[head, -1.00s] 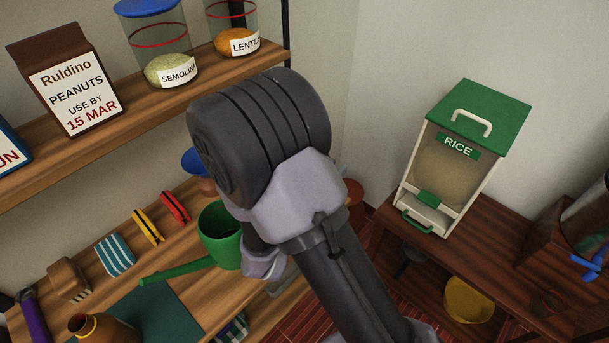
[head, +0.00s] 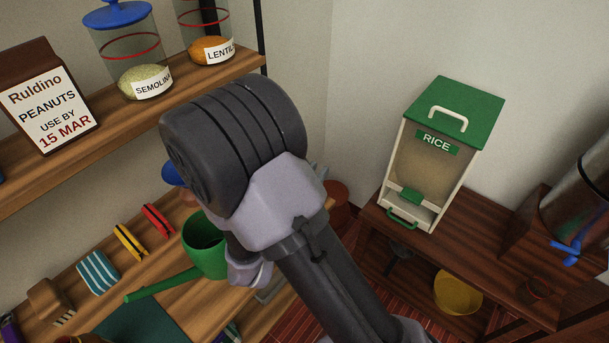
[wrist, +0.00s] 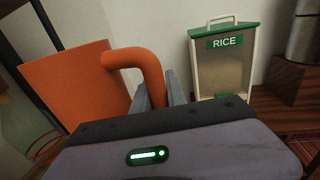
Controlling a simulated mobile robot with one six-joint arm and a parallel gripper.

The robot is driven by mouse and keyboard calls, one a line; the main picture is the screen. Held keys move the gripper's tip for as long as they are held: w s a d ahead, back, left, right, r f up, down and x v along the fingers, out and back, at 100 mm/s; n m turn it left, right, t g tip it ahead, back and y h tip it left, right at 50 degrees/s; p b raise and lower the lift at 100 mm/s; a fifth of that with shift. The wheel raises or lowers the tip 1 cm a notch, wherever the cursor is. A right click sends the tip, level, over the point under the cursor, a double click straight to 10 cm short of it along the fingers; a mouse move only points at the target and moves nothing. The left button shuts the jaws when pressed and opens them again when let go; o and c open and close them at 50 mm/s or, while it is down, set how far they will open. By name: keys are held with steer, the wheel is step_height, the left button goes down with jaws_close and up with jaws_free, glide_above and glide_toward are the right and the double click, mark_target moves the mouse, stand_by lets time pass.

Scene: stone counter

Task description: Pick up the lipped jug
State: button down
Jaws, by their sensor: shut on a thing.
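An orange jug (wrist: 75,88) with a thick round handle fills the left of the wrist view. My gripper (wrist: 159,94) is shut on the handle, with a grey finger on each side of it. The jug's lip cannot be made out. In the head view my own arm hides the gripper tips and most of what lies behind them. A reddish-brown piece (head: 337,204) shows beside the arm there; I cannot tell whether it is part of the jug.
A rice dispenser (head: 436,155) stands on a dark wooden bench (head: 460,255) at the right. An upper shelf (head: 120,118) holds jars and a peanut box.

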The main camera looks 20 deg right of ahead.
steer(key=s+a+r+p, duration=0.2)
steer(key=s+p, duration=0.3)
steer(key=s, duration=0.2)
steer(key=s+a+r+p, duration=0.2)
steer(key=s+p, duration=0.3)
steer(key=s, duration=0.3)
steer(key=shift+s+a+r, duration=0.15)
steer(key=shift+s+r, duration=0.05)
steer(key=shift+r, duration=0.3)
stand_by(0.4)
